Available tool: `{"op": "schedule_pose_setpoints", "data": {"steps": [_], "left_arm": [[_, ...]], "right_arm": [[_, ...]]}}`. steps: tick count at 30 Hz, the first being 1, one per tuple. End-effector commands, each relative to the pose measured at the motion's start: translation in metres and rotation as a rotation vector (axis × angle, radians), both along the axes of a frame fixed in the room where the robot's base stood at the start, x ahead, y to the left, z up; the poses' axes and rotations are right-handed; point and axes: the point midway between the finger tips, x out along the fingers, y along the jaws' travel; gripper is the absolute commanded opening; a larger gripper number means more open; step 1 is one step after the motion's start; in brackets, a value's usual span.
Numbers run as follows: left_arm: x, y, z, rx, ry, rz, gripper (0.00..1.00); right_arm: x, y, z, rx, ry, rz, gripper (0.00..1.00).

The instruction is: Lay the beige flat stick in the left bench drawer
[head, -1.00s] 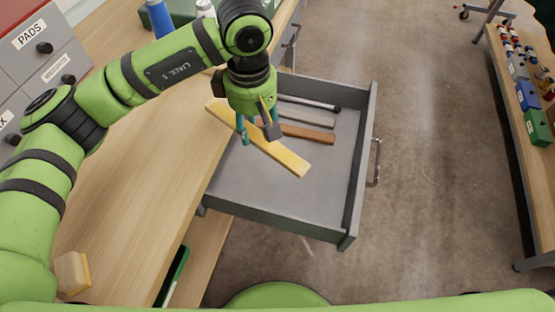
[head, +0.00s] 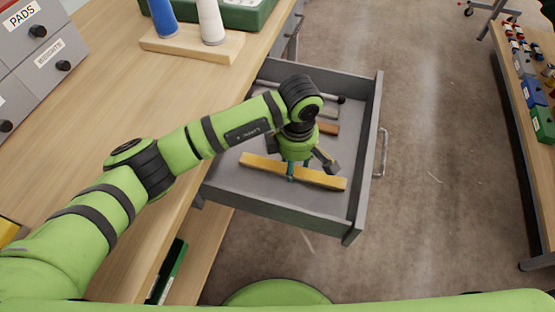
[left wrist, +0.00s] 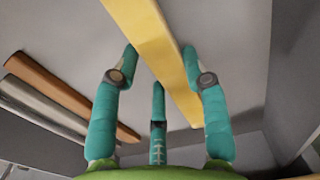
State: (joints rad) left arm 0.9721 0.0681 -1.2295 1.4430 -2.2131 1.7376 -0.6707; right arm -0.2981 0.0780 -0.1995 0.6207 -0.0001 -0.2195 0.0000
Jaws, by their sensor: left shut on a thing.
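The beige flat stick (head: 322,178), yellowish here, lies level over the near part of the open bench drawer (head: 367,150), within its walls. My left gripper (head: 291,174) points down and is shut on the stick near its middle. The left wrist view shows the stick (left wrist: 150,40) between the teal fingers of my left gripper (left wrist: 160,65), above the grey drawer floor. I cannot tell whether the stick touches the floor. My right gripper is not in view.
A brown stick (head: 328,128) and a grey one, partly hidden by my arm, lie farther back in the drawer. The wooden bench top (head: 110,120) borders the drawer on the left. A stand (head: 190,43) with a blue and a white cone is at its back.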

Motion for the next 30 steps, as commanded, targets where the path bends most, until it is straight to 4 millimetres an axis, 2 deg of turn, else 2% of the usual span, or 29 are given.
{"op": "schedule_pose_setpoints", "data": {"steps": [4, 10, 15, 25, 26, 27, 28, 30], "left_arm": [[0.002, 0.007, -0.003, 0.000, -0.001, 0.002, 0.11], [0.012, 0.039, -0.002, 0.000, 0.000, 0.002, 0.11], [0.012, 0.037, -0.016, -0.002, 0.001, -0.002, 0.11], [0.013, 0.038, -0.021, -0.001, -0.002, -0.002, 0.11], [0.013, 0.038, -0.021, -0.001, -0.002, -0.002, 0.49], [0.012, 0.038, -0.019, -0.001, -0.002, -0.002, 0.65], [0.012, 0.038, -0.019, -0.001, -0.002, -0.002, 0.68], [0.012, 0.038, -0.019, 0.000, -0.001, -0.002, 0.68]], "right_arm": [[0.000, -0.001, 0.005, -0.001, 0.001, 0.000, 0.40], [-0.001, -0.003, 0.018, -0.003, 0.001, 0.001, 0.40], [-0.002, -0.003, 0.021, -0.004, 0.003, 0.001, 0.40], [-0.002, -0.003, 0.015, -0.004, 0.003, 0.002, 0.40], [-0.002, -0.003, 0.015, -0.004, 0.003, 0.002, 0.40], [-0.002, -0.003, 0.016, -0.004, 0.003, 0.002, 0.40], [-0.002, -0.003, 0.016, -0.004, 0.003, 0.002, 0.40], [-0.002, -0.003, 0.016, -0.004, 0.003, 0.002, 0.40]]}}
